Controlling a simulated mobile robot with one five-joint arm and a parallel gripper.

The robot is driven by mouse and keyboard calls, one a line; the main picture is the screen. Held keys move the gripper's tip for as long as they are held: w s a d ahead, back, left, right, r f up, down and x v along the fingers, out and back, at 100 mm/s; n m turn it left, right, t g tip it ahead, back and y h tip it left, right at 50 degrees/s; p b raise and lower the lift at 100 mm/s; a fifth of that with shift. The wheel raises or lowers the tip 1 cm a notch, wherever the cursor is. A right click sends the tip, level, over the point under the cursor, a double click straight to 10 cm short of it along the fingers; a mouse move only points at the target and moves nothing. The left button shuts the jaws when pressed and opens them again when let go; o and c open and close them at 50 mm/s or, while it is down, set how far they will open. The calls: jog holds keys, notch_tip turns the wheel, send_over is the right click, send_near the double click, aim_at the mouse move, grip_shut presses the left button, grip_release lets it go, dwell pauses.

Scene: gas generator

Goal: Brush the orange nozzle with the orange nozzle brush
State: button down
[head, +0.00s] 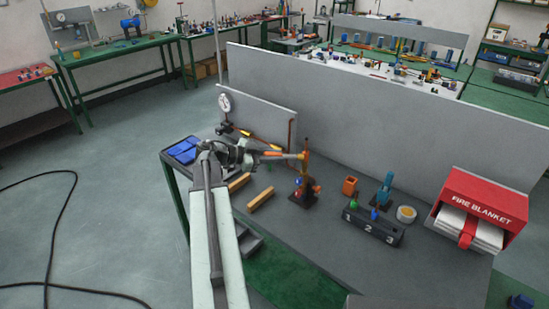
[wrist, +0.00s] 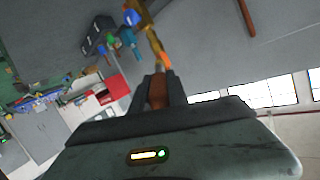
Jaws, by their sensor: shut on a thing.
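My gripper (head: 256,154) is shut on the orange nozzle brush (head: 272,154), which points right, roughly level, above the bench. In the wrist view the brush's brown-orange handle (wrist: 157,92) sits between the two dark fingers (wrist: 158,88). The orange nozzle (head: 305,157) stands upright on a dark base with blue and orange parts. In the wrist view the orange nozzle stand (wrist: 155,42) lies just beyond the fingertips. The bristles are not clear.
Wooden blocks (head: 261,199) lie on the grey bench below my arm. A numbered dark block (head: 372,226), an orange cup (head: 350,186), a tape roll (head: 406,214) and a red fire blanket box (head: 483,207) stand to the right. A grey panel (head: 390,120) runs behind.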

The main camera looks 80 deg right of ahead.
jog(key=shift+f+b, duration=0.8)
jog(key=shift+b, duration=0.3)
jog(key=shift+r+p, duration=1.1)
jog(key=shift+r, duration=0.05)
jog(key=shift+f, duration=0.1)
jog(key=shift+a, duration=0.1)
jog(key=shift+w+a, duration=0.45)
jog(key=shift+a, duration=0.4)
jog(key=shift+w+a, duration=0.5)
jog(key=shift+a, duration=0.35)
jog(key=shift+w+a, duration=0.45)
jog(key=shift+a, duration=0.4)
jog(key=a, duration=0.1)
jog(key=w+a, duration=0.1)
jog(key=shift+w+a, duration=0.25)
jog(key=shift+a, duration=0.05)
